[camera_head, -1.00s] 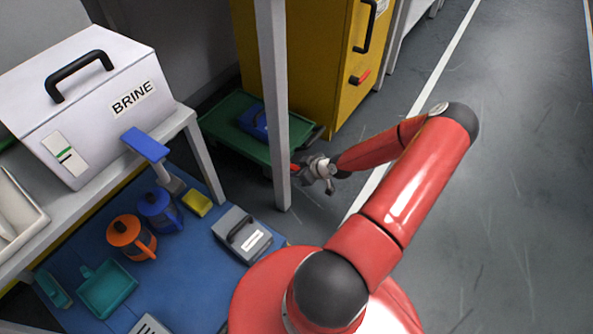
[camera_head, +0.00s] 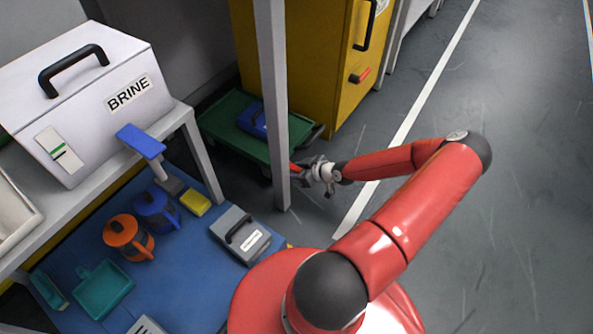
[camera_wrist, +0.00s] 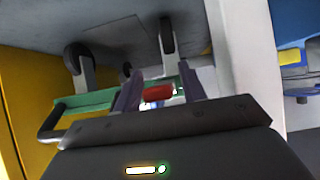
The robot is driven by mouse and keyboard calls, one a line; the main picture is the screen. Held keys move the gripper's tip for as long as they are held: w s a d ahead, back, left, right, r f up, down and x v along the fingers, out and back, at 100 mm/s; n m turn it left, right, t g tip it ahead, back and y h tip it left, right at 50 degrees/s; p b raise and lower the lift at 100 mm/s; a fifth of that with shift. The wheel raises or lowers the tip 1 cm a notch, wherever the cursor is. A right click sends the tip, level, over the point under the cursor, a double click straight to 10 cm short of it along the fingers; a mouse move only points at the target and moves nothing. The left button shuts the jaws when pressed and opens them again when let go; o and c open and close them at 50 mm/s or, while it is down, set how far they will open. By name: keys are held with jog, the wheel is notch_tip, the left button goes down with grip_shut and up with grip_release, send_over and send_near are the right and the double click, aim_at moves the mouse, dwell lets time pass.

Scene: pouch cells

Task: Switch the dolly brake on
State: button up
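The green dolly (camera_head: 222,117) stands on the floor behind a grey post, with a blue case (camera_head: 250,120) on it. The dolly (camera_wrist: 97,99) and its dark casters (camera_wrist: 82,62) appear upside down in the wrist view. A red brake lever (camera_wrist: 158,93) shows at the dolly's near edge. My gripper (camera_wrist: 160,88) is open, its two fingers on either side of the red lever with gaps visible. In the head view my gripper (camera_head: 308,170) is low beside the post, at the dolly's near corner; the post hides part of the dolly.
The grey post (camera_head: 273,100) stands close left of my gripper. A blue mat (camera_head: 185,270) with jugs and a grey case lies left. The floor at right is clear.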

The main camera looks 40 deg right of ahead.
jog(key=p+v, duration=0.1)
jog(key=v, duration=0.7)
dwell(0.5)
dwell(0.5)
